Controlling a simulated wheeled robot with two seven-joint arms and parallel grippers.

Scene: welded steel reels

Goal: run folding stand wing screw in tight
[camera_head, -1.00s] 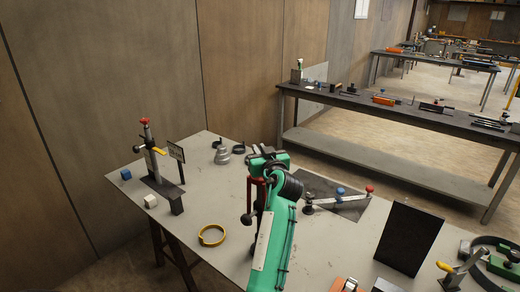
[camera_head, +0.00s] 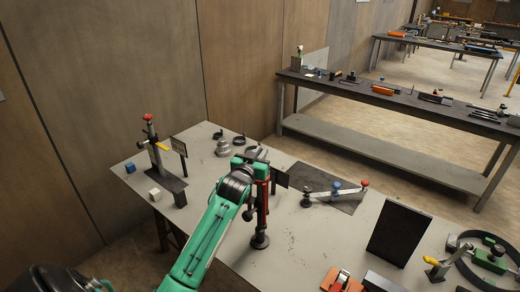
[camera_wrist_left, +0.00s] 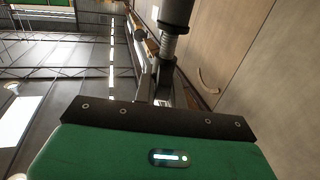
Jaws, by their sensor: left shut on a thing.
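A red-and-black upright stand (camera_head: 262,203) with a round dark foot stands on the bench in the head view. I take it to be the folding stand. My left gripper (camera_head: 262,160) is at its top, and the green arm comes in from the lower left. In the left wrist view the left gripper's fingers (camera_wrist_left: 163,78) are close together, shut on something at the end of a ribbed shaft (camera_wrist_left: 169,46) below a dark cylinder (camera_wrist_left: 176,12). The wing screw cannot be made out separately; the gripper covers that spot. My right gripper is not in view.
A small dark plate (camera_head: 281,179) shows just right of the stand. A toggle clamp (camera_head: 335,193) lies on a dark sheet behind to the right. A black panel (camera_head: 399,233) stands upright at right. A red-knobbed clamp (camera_head: 154,150) stands at left. Bare bench lies right of the stand's foot.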

